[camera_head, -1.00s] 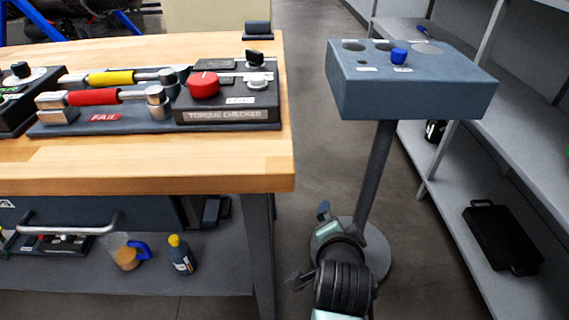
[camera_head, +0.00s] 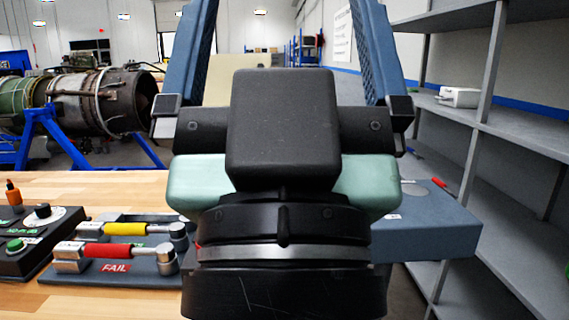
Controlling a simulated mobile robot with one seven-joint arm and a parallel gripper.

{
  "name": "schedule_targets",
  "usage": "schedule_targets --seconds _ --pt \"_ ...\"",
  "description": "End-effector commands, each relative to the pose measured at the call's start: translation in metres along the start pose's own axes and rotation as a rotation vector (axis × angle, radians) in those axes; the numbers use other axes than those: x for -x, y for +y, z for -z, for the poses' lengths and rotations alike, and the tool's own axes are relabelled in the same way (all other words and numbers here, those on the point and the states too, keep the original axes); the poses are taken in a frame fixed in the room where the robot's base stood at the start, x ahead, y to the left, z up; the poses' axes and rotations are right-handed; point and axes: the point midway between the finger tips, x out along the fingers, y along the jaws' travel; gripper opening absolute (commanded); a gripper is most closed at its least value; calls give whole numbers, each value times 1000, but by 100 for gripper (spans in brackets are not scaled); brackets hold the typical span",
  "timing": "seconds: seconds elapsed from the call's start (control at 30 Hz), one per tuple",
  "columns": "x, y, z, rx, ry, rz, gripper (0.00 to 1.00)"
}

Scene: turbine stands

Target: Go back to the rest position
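My gripper (camera_head: 283,30) stands raised close in front of the head camera, pointing up. Its two blue-padded fingers are spread wide apart, with nothing seen between them. The fingertips run out of the top of the picture. The black and pale green wrist fills the middle of the view and hides part of the bench and stand behind it.
A blue stand (camera_head: 440,222) and grey shelves (camera_head: 500,160) are at right. A turbine engine (camera_head: 100,100) is far left.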

Motion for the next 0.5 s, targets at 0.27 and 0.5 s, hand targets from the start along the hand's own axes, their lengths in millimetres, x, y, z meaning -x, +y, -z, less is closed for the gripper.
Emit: schedule_targets --seconds 0.27,0.5 --pt "-76 0 70 -2 -4 1 100" --pt "-127 0 117 -3 -6 1 100"
